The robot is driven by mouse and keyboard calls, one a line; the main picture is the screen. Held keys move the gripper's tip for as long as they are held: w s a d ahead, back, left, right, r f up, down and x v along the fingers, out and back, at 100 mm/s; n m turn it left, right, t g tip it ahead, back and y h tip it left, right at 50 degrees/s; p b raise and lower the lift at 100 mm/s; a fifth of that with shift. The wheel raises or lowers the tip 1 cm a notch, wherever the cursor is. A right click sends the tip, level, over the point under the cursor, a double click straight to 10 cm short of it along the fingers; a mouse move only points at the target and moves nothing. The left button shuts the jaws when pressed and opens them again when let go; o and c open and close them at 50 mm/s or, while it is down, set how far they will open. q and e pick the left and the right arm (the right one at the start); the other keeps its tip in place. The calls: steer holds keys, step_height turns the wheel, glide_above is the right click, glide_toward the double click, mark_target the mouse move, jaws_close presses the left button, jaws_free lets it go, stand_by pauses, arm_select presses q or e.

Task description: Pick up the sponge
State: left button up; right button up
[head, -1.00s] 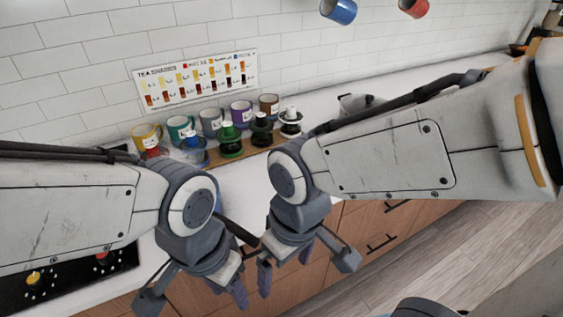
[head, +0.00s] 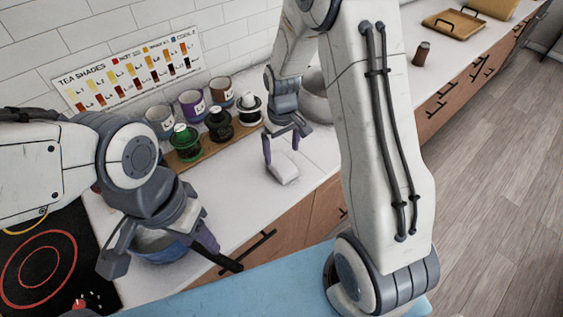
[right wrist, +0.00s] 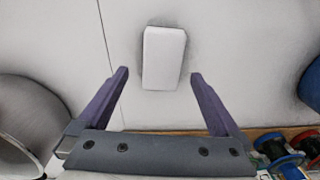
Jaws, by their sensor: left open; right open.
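The sponge is a plain white block lying flat on the white counter; it shows in the head view (head: 284,170) and in the right wrist view (right wrist: 163,58). My right gripper (head: 283,150) is open and empty above it. In the right wrist view, my right gripper's purple fingertips (right wrist: 160,76) are on either side of the sponge's near end, with a gap on both sides. Most of the sponge lies beyond the tips. My left gripper (head: 172,264) is open and empty, low at the left near a blue pot (head: 160,247), which it partly hides.
A metal bowl (right wrist: 28,125) is close beside my right gripper. A stove (head: 40,255) is at left.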

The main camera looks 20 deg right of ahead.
mark_target(281, 162)
steer(key=shift+s+a+f+p, duration=0.1)
steer(key=shift+f+p, duration=0.2)
steer(key=shift+f, duration=0.3)
step_height(281, 162, down, 3)
steer(key=shift+s+f+p, duration=0.1)
steer(key=shift+f+p, duration=0.1)
steer(key=shift+p, duration=0.4)
steer(key=shift+f, duration=0.5)
steer(key=c, duration=1.3)
steer(key=shift+r, duration=0.45)
steer(key=r, duration=0.1)
steer(key=r+b, duration=0.2)
steer(key=shift+s+d+r, duration=0.3)
steer(key=shift+s+r, duration=0.05)
steer(key=shift+s, duration=0.05)
steer(key=s+d+r, duration=0.2)
steer(key=s, duration=0.1)
steer(key=s+d+r+b, duration=0.1)
steer(key=s+d+r, duration=0.1)
steer(key=s, duration=0.1)
steer(key=s+d+r+b, duration=0.1)
steer(key=s+r, duration=0.1)
steer(key=s, duration=0.1)
steer(key=shift+d+r, duration=0.25)
steer(key=shift+d, duration=0.15)
